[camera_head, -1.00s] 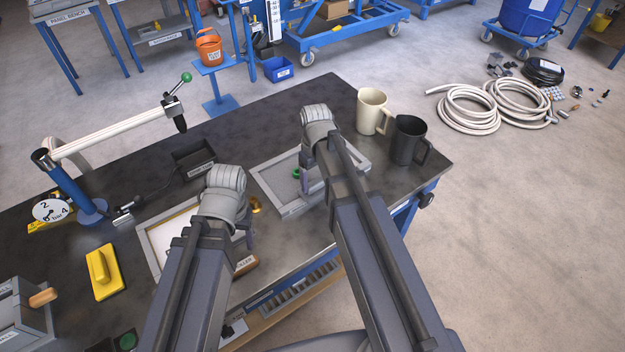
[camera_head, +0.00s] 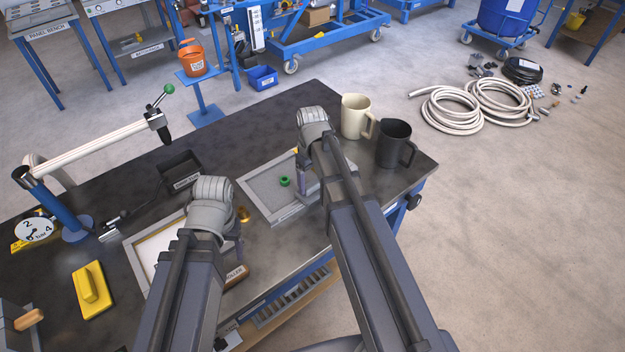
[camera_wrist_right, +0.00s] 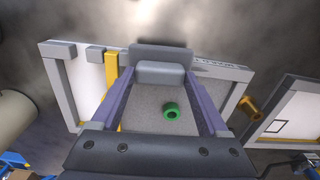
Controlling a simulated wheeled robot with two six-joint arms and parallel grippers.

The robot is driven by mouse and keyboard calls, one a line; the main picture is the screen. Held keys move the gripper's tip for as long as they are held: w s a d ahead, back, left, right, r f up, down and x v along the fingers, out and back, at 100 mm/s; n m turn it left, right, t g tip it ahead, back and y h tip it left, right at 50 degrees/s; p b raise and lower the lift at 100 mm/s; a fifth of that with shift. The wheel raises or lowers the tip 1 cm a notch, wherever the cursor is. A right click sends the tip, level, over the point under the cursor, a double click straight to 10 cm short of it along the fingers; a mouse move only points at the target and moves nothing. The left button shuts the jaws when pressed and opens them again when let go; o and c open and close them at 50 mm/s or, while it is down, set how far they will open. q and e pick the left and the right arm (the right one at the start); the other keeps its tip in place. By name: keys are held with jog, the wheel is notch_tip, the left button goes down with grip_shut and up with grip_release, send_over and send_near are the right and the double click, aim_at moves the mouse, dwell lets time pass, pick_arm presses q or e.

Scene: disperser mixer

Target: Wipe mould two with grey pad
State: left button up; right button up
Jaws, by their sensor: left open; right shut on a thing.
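Mould two (camera_head: 248,196) is a shallow grey-framed tray on the dark bench, below my right arm; its frame also shows in the right wrist view (camera_wrist_right: 60,95). A small green ring (camera_head: 285,181) lies inside it, seen between my right fingers in the wrist view (camera_wrist_right: 172,109). My right gripper (camera_head: 304,188) is over the mould's right part. In the wrist view it (camera_wrist_right: 161,85) is shut on the grey pad (camera_wrist_right: 163,52); whether the pad touches the surface is unclear. My left gripper (camera_head: 236,245) is open, over the neighbouring mould (camera_head: 135,262).
A cream mug (camera_head: 354,117) and a dark mug (camera_head: 392,145) stand right of mould two. A yellow strip (camera_wrist_right: 111,85) crosses the mould. A brass piece (camera_head: 244,214) sits between the moulds. A yellow float (camera_head: 92,288) and a black box (camera_head: 180,172) lie left.

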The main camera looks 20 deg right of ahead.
pick_arm(q)
jog(key=shift+f, duration=0.15)
pick_arm(e)
jog(key=shift+s+a+f, duration=0.1)
jog(key=shift+s+a, duration=0.25)
jog(key=shift+a, duration=0.55)
jog(key=shift+s+a, duration=0.35)
jog(key=shift+a, duration=0.5)
jog(key=shift+s+a, duration=0.3)
jog(key=shift+a, duration=0.65)
jog(key=shift+s+a, duration=0.3)
jog(key=shift+a, duration=0.65)
pick_arm(q)
notch_tip(320, 180, up, 6)
jog(key=p, duration=0.6)
pick_arm(e)
notch_tip(320, 180, up, 6)
jog(key=shift+d, duration=0.1)
pick_arm(q)
notch_tip(320, 180, up, 3)
jog(key=p, duration=0.3)
pick_arm(e)
notch_tip(320, 180, up, 3)
jog(key=shift+r, duration=0.1)
